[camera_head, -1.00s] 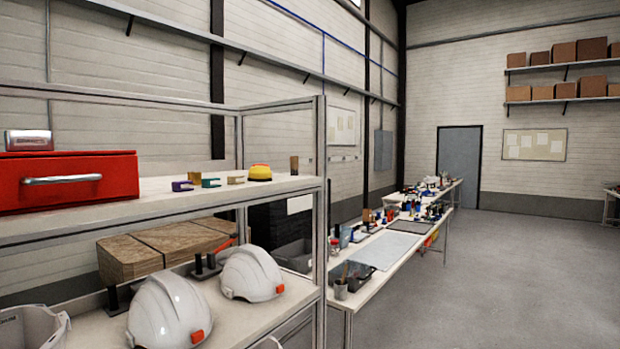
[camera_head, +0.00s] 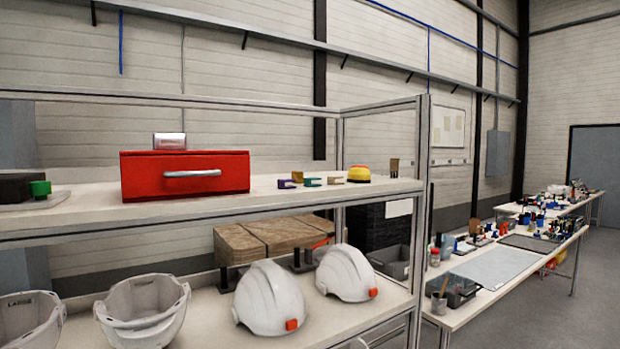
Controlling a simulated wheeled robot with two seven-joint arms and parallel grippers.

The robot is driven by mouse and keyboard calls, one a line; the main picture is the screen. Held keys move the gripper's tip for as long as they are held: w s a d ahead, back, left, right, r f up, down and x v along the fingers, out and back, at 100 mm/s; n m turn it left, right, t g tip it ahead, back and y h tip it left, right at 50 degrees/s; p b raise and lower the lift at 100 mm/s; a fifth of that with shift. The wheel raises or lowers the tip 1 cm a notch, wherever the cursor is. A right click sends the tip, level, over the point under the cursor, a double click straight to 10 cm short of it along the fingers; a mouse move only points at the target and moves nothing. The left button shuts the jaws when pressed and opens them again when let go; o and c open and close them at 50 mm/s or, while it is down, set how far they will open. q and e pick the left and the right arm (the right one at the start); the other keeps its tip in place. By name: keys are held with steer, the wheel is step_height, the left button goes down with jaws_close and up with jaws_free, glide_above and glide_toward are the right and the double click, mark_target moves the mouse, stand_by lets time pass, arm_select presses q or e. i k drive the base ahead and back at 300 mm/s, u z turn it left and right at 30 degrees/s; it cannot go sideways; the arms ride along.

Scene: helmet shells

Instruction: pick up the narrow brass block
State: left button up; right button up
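Small blocks stand in a row on the upper shelf board, right of the red drawer box. A small brass-yellow block (camera_head: 297,176) is upright behind and between a purple notched block (camera_head: 287,184) and a teal notched block (camera_head: 312,182). A pale tan-gold notched block (camera_head: 335,180) is right of the teal one. I cannot tell for sure from here which is the narrow brass block. Neither of my grippers is in view.
The red drawer box (camera_head: 185,175) is left of the blocks; a yellow-and-red button (camera_head: 358,174) and a brown upright piece (camera_head: 394,168) are to their right. A shelf post (camera_head: 421,220) stands at right. White helmet shells (camera_head: 268,300) fill the lower shelf.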

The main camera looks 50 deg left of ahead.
mark_target(300, 176)
steer(key=i, duration=3.95)
steer(key=u, duration=3.15)
